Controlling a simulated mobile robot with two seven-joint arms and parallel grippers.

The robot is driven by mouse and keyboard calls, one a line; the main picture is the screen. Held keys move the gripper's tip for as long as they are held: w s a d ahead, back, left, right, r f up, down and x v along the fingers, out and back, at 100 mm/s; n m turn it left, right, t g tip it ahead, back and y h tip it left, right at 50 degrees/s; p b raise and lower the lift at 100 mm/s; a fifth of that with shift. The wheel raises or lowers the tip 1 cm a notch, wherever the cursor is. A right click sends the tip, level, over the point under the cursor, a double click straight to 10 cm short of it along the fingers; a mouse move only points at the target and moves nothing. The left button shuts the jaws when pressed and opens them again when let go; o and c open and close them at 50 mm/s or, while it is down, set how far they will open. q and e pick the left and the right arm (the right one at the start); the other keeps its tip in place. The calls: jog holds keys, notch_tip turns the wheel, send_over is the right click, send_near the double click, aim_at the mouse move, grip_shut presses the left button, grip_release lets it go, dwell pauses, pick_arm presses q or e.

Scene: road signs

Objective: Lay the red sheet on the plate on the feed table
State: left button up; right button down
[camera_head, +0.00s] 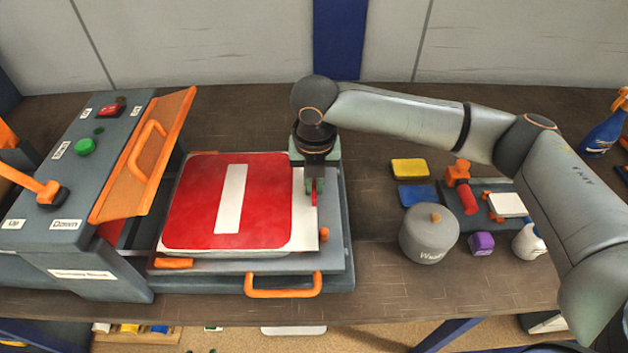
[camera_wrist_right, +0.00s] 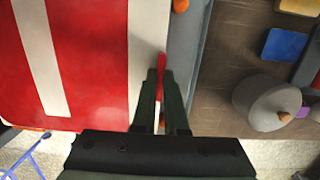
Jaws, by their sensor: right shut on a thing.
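The red sheet (camera_head: 198,208), with rounded corners and a white bar, lies over the pale plate (camera_head: 303,240) on the grey feed table (camera_head: 338,250). A pale strip shows along its right side. In the right wrist view the red sheet (camera_wrist_right: 85,40) fills the left part. My right gripper (camera_head: 315,186) points down at the right edge of the pale strip. It is shut on a thin red tab (camera_wrist_right: 161,64). I cannot tell how the tab joins the sheet. My left gripper is not in view.
A grey machine with a tilted orange guard (camera_head: 145,160) stands at left. An orange handle (camera_head: 283,292) sticks out in front. To the right are a grey weight (camera_head: 429,235), yellow (camera_head: 409,168) and blue (camera_head: 418,195) pads, and a purple block (camera_head: 481,243).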

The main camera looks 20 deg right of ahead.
jog(key=c, duration=0.9)
grip_release()
jog(key=shift+o, duration=0.4)
jog(key=o, duration=0.6)
jog(key=shift+r, duration=0.1)
notch_tip(320, 180, up, 2)
jog(key=shift+p, duration=0.55)
jog(key=shift+r, duration=2.4)
